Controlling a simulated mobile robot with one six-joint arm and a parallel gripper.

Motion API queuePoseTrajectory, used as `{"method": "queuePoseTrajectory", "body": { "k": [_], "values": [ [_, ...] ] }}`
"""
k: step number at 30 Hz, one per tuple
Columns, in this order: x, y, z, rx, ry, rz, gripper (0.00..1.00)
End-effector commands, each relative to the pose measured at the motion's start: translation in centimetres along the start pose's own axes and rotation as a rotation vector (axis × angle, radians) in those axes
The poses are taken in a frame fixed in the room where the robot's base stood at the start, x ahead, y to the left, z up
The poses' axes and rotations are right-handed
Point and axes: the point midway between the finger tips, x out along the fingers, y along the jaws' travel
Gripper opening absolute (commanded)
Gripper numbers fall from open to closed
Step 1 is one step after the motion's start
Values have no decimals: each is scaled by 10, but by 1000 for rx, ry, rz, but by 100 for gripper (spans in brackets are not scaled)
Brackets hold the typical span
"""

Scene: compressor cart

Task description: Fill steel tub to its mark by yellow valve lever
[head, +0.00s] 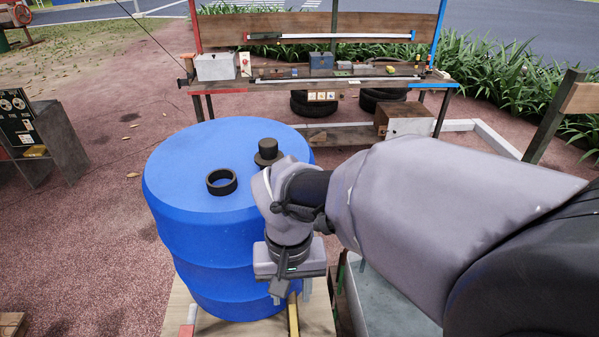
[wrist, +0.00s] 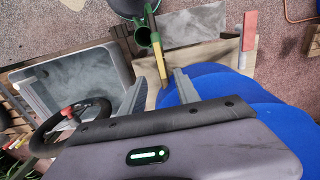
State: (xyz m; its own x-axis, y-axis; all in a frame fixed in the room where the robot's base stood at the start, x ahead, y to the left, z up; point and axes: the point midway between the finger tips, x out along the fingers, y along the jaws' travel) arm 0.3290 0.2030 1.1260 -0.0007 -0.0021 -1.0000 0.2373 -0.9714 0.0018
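A yellow valve lever (wrist: 159,62) runs down from a dark green pipe fitting (wrist: 145,36) in the wrist view. Its end shows between my two fingertips; I cannot tell whether they touch it. The lever also shows in the head view (head: 293,318), just below my gripper (head: 291,290). In the wrist view my gripper (wrist: 162,74) has its fingers apart. A grey rectangular steel tub (wrist: 122,62) lies left of the lever in the wrist view. Its floor looks grey and mottled. I cannot make out a mark or water level.
A large blue barrel (head: 205,250) stands close beside my gripper, with a black ring (head: 221,182) on top. A black handwheel (wrist: 46,128) is left of my fingers in the wrist view. A red-ended piece (wrist: 250,30) stands at right. A workbench (head: 340,76) is behind.

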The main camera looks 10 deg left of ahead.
Motion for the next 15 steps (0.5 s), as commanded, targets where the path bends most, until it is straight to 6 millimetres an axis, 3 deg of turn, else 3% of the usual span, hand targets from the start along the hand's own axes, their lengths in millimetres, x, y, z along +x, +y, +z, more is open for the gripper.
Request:
{"method": "queuePoseTrajectory", "body": {
  "k": [9, 15],
  "values": [
    [102, 1, 1, 3, -4, 0, 38],
    [147, 1, 1, 4, -3, 0, 38]
  ]
}}
